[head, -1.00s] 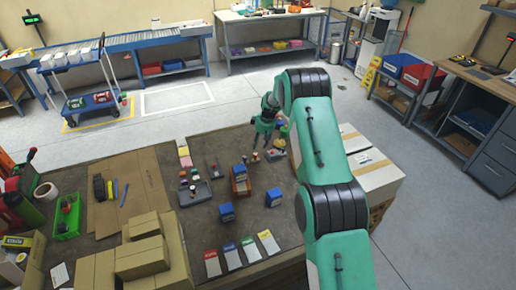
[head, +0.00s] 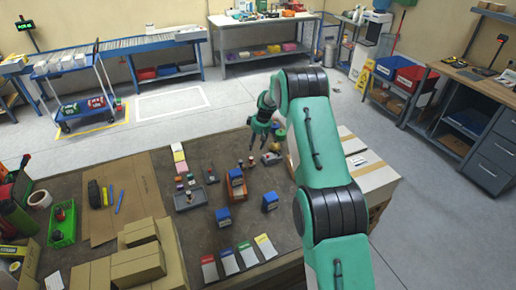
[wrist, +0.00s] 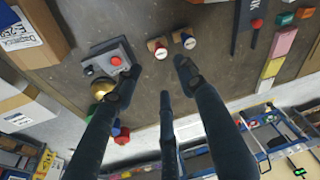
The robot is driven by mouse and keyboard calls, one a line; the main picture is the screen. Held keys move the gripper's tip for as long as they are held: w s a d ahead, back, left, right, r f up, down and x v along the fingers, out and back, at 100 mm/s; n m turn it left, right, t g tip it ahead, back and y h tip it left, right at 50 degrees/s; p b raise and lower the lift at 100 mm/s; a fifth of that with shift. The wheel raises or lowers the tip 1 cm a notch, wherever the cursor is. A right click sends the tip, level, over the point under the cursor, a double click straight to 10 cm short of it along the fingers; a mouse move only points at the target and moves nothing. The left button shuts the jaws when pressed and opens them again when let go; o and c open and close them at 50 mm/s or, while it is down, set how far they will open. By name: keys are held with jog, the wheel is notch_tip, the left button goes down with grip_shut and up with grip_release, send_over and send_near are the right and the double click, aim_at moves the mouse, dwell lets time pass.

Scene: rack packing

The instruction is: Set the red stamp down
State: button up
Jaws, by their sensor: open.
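The red stamp (wrist: 157,47), a red-and-white knob with a brown wooden part, stands on the brown tabletop in the wrist view. In the head view my gripper (head: 259,140) hangs over the far right part of the table. The stamps are too small there to tell apart surely.
A grey block with a red button (wrist: 116,61) and a brass dome (wrist: 102,88) are left of the stamps. A black tray (wrist: 247,25) lies at right. Cartons (head: 366,165) stand by the table's right side. Blue boxes (head: 223,217) and colored cards (head: 228,262) lie nearer.

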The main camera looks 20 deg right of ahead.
jog(key=s+a+r, duration=0.3)
jog(key=s+r, duration=0.1)
jog(key=r, duration=0.6)
jog(key=s+a+r, duration=0.3)
jog(key=s+r, duration=0.1)
jog(key=r, duration=0.6)
jog(key=s+a+r+m+t, duration=0.1)
jog(key=s+a+r, duration=0.3)
jog(key=s+r, duration=0.4)
jog(key=s+a+r+m, duration=0.1)
jog(key=s+a+r, duration=0.2)
jog(key=s+r, duration=0.45)
jog(key=s+a+r+m, duration=0.15)
jog(key=s+r, duration=0.25)
jog(key=s, duration=0.5)
jog(key=s+a+r, duration=0.3)
jog(key=s+r, duration=0.1)
jog(key=s, duration=0.5)
jog(key=s+a+f+t, duration=0.1)
jog(key=s, duration=0.9)
jog(key=s+a+f+m+h, duration=0.1)
jog(key=s+f, duration=0.1)
jog(key=s, duration=0.9)
jog(key=shift+s+a+f+t, duration=0.15)
jog(key=shift+s+a+t, duration=0.15)
jog(key=shift+t, duration=0.1)
jog(key=shift+m, duration=0.25)
notch_tip(320, 180, down, 6)
jog(key=b, duration=0.6)
jog(key=shift+f, duration=0.2)
